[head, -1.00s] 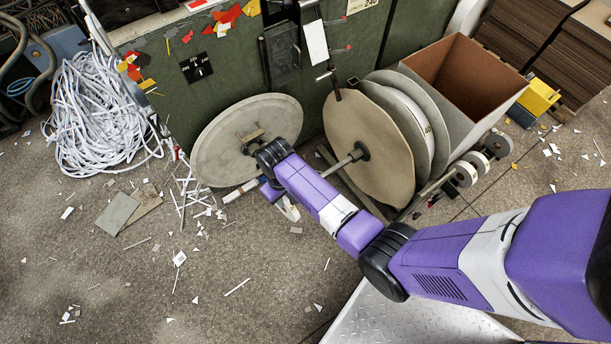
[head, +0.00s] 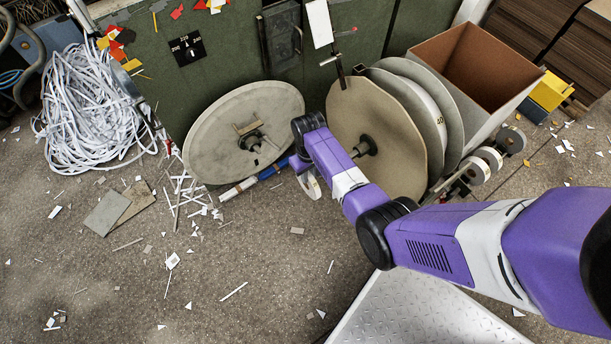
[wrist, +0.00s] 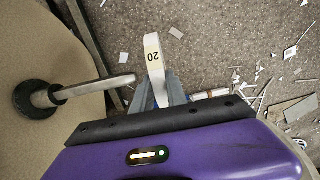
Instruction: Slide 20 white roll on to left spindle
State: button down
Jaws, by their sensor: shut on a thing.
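In the head view the roll (head: 313,186) hangs below my wrist, in front of the gap between two large discs. My gripper (head: 308,172) is shut on it. The left spindle (head: 255,144) sticks out from the hub of the left grey disc (head: 212,145), to the left of my gripper and clear of the roll. The roll's centre hole cannot be seen.
Small rolls (head: 490,158) sit on a rod farther right. A cardboard-lined bin (head: 475,65) stands behind. Paper scraps and a blue-and-white tube (head: 272,168) lie on the floor.

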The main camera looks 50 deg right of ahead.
jog(key=shift+s+d+b, duration=0.3)
jog(key=shift+s+d, duration=0.25)
jog(key=shift+d, duration=1.45)
jog(key=shift+s+d+b, duration=0.35)
jog(key=shift+s+d, duration=0.25)
jog(key=shift+d, duration=1.4)
jog(key=shift+s+d+b, duration=0.3)
jog(key=shift+s+d, duration=0.25)
jog(key=shift+d, duration=1.45)
jog(key=b, duration=0.3)
send_over(354, 153)
jog(key=c, duration=1.3)
grip_release()
jog(key=shift+o, duration=0.2)
jog(key=shift+r+p, duration=0.1)
jog(key=shift+p, duration=0.2)
notch_tip(354, 153, up, 8)
jog(key=p, duration=0.3)
jog(key=shift+f, duration=0.2)
